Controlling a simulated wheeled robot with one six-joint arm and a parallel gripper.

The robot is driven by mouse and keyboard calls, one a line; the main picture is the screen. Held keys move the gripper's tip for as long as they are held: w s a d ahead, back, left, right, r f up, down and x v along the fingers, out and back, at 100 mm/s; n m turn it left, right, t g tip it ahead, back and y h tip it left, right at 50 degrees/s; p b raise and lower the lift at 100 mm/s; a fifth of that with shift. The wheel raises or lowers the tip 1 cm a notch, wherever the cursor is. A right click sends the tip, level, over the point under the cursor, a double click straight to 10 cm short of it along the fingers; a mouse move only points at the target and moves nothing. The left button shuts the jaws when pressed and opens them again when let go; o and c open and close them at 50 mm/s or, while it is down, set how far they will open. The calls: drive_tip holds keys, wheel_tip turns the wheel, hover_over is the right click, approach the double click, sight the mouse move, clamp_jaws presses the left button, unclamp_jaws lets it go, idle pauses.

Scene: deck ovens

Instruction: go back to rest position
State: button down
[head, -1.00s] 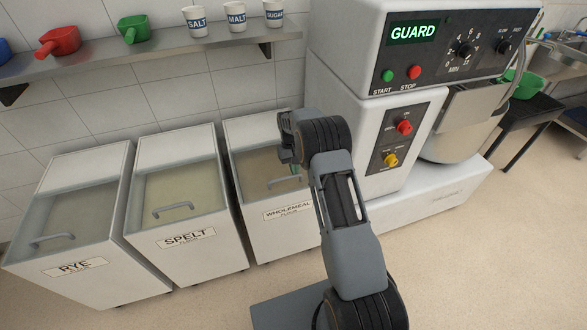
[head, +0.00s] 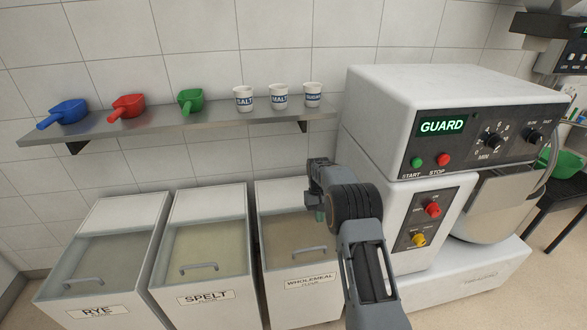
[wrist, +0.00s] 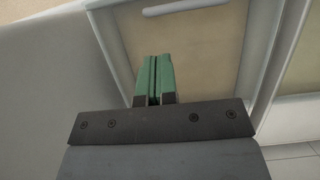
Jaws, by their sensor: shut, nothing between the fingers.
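My arm reaches up from the bottom of the head view, folded at its dark joint in front of the wholemeal bin (head: 300,282). My gripper (head: 319,216) is at the far end of the arm, partly hidden behind it, by the bin's right side. In the wrist view my gripper (wrist: 154,78) shows two green fingers pressed together with nothing between them. Behind them is a bin lid with a pale handle (wrist: 185,7). I cannot tell how far the fingers are from the lid.
The mixer (head: 440,125) with a GUARD display stands close on the right. The spelt bin (head: 205,297) and rye bin (head: 97,312) are to the left. A wall shelf (head: 160,130) holds blue, red and green scoops and three labelled cups. Open floor shows at lower right.

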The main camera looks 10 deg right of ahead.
drive_tip(key=s+a+r+t, duration=0.1)
drive_tip(key=s+r+t, duration=0.1)
drive_tip(key=s+r, duration=0.4)
drive_tip(key=s+a+r+t+p, duration=0.1)
drive_tip(key=s+a+r+t, duration=0.1)
drive_tip(key=s+r, duration=0.5)
drive_tip(key=s+a+r+t+p, duration=0.1)
drive_tip(key=s+r, duration=0.5)
drive_tip(key=s, duration=1)
drive_tip(key=shift+s+a+r+t, duration=0.35)
drive_tip(key=shift+a+t, duration=0.25)
drive_tip(key=shift+t, duration=0.4)
